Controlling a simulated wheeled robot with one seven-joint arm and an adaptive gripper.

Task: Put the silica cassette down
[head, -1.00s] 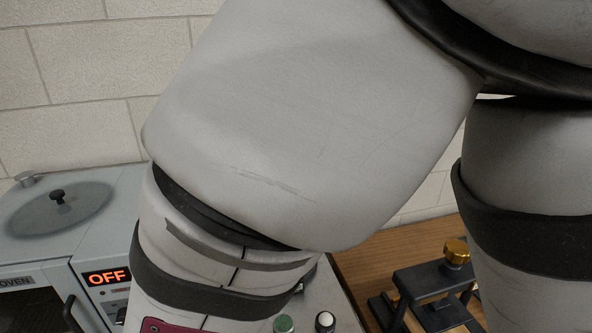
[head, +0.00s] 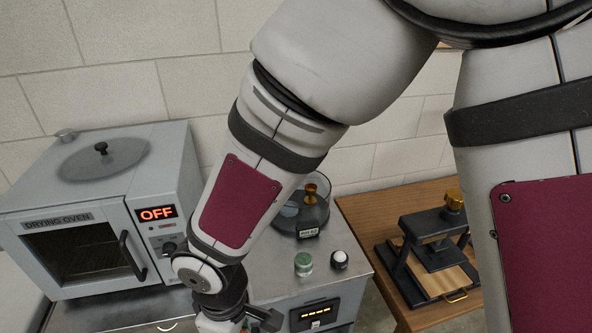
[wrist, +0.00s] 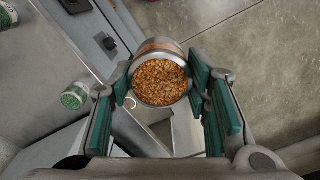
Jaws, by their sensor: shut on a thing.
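The silica cassette (wrist: 160,80) is a round metal container filled with orange-brown beads, seen from its open or clear face in the wrist view. My gripper (wrist: 160,88) is shut on it, with green-padded fingers on its left and right sides. The cassette is held above the floor beside the grey cabinet's edge in that view. In the head view only the upper part of my gripper (head: 236,312) shows at the bottom edge. The fingertips and the cassette are out of sight there.
A drying oven (head: 85,212) with an OFF display stands left. A black press (head: 428,245) stands on a wooden table (head: 365,210) at right.

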